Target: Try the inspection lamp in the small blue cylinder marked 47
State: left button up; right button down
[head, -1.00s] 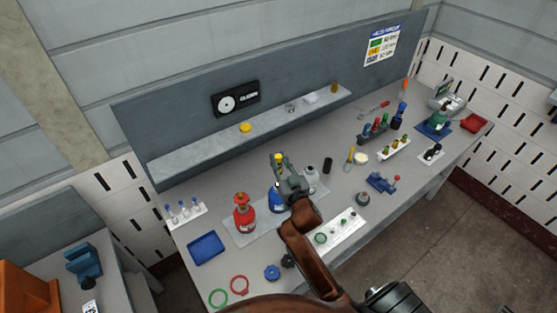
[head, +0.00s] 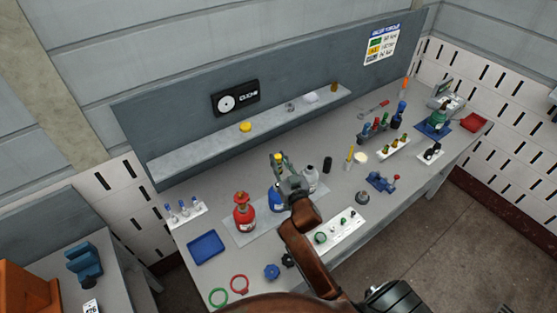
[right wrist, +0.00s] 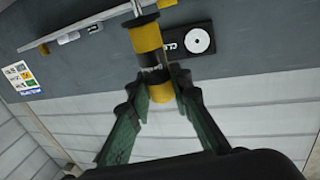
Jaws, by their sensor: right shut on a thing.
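My right gripper (head: 280,166) is above the bench, over the row of small cylinders. It is shut on the inspection lamp, a yellow and black rod whose yellow end (head: 278,157) shows in the head view. In the right wrist view the lamp (right wrist: 148,38) sits between the green fingers (right wrist: 162,92), with a bright metal tip at its far end. A small blue cylinder (head: 274,203) stands directly below the gripper, partly hidden by it. I cannot read a number on it, nor tell whether the lamp touches it. My left gripper is out of view.
A red cylinder (head: 243,214) stands left of the blue one and a grey-white one (head: 311,180) right of it. A blue tray (head: 206,248) lies at left. A white strip with rings (head: 339,230) lies in front. A shelf (head: 205,150) runs behind.

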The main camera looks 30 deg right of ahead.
jog(key=shift+f+b, duration=1.75)
jog(key=shift+f, duration=0.9)
jog(key=shift+r, duration=0.1)
jog(key=shift+r+p, duration=4.95)
jog(key=shift+p, duration=0.05)
